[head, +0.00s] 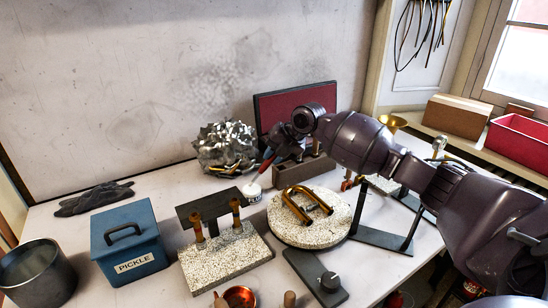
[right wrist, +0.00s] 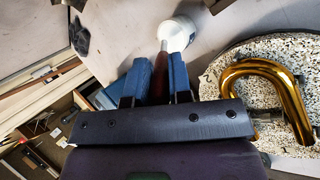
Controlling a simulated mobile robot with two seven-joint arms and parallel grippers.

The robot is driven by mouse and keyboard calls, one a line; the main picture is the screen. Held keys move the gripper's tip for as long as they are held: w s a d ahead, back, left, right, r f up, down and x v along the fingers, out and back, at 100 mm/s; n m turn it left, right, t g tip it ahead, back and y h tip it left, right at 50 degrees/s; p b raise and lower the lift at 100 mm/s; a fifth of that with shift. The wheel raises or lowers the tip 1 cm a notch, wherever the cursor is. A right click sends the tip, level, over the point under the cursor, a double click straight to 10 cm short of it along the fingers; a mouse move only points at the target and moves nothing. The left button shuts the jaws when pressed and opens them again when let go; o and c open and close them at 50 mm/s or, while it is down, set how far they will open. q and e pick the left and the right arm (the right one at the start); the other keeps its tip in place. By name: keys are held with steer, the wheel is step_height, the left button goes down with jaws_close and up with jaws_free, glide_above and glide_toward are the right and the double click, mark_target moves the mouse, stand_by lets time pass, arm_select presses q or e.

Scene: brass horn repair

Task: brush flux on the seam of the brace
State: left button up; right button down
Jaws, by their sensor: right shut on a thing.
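My right gripper (head: 269,156) reaches in from the right and is shut on a brush (head: 262,167) with a dark red handle. In the right wrist view the handle (right wrist: 161,62) sits between the two blue fingers (right wrist: 160,80). The brush points down at a small white flux jar (head: 253,191); its tip meets the jar (right wrist: 179,33) in the wrist view, and whether it is inside I cannot tell. A bent brass tube piece (head: 306,209) lies on a round speckled board (head: 335,215). The brace seam is too small to make out. My left gripper is not in view.
A speckled block (head: 225,262) with brass-coloured posts stands left of the board. A blue PICKLE box (head: 128,245), a grey pot (head: 37,273) and a dark pedal-like plate with a knob (head: 314,277) are nearer. Crumpled foil-like material (head: 226,147) and a red panel (head: 293,107) stand behind.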

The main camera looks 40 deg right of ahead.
steer(key=shift+r+p, duration=1.25)
steer(key=shift+r, duration=1.75)
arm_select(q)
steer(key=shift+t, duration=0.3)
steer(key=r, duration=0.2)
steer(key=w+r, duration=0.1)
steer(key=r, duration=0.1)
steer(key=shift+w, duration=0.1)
arm_select(e)
steer(key=shift+f, duration=0.1)
